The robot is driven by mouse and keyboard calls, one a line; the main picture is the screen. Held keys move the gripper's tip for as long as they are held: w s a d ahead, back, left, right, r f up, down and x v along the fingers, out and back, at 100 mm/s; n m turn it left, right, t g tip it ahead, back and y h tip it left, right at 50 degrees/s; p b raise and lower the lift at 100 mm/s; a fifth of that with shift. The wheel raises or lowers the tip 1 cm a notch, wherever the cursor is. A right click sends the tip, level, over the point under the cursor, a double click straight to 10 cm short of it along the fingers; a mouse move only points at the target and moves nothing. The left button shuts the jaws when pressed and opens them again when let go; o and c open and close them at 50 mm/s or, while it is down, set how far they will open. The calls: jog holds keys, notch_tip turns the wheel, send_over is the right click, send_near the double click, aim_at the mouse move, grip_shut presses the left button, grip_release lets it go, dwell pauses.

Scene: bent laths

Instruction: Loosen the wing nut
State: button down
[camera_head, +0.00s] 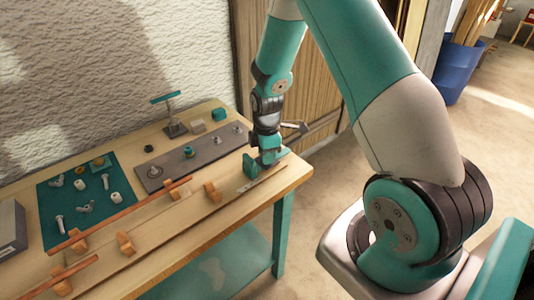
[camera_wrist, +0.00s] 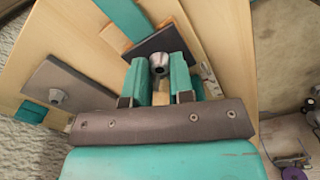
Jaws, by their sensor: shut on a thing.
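My gripper (camera_head: 267,162) is low at the right end of the workbench, with one teal finger on each side. In the wrist view, its two teal fingers (camera_wrist: 159,72) are closed on a small silvery round-topped part, which looks like the wing nut (camera_wrist: 158,61). Its wings cannot be made out, as the fingers cover its sides. Behind it is a dark plate (camera_wrist: 150,43). In the head view the gripped part is hidden by my gripper.
A grey plate (camera_head: 170,172) with several bosses lies left of my gripper. A teal mat (camera_head: 70,235) holds loose bolts, nuts and wing-shaped pieces. A long lath (camera_head: 130,218) rests on wooden blocks along the bench (camera_head: 160,242). A small stand (camera_head: 176,128) is at the back.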

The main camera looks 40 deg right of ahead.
jog(key=shift+d, duration=0.1)
dwell(0.8)
jog(key=c, duration=1)
grip_release()
jog(key=shift+r, duration=0.15)
notch_tip(320, 180, up, 17)
jog(key=b, duration=0.1)
jog(key=shift+b, duration=0.4)
jog(key=shift+r, duration=0.1)
jog(key=shift+c, duration=0.4)
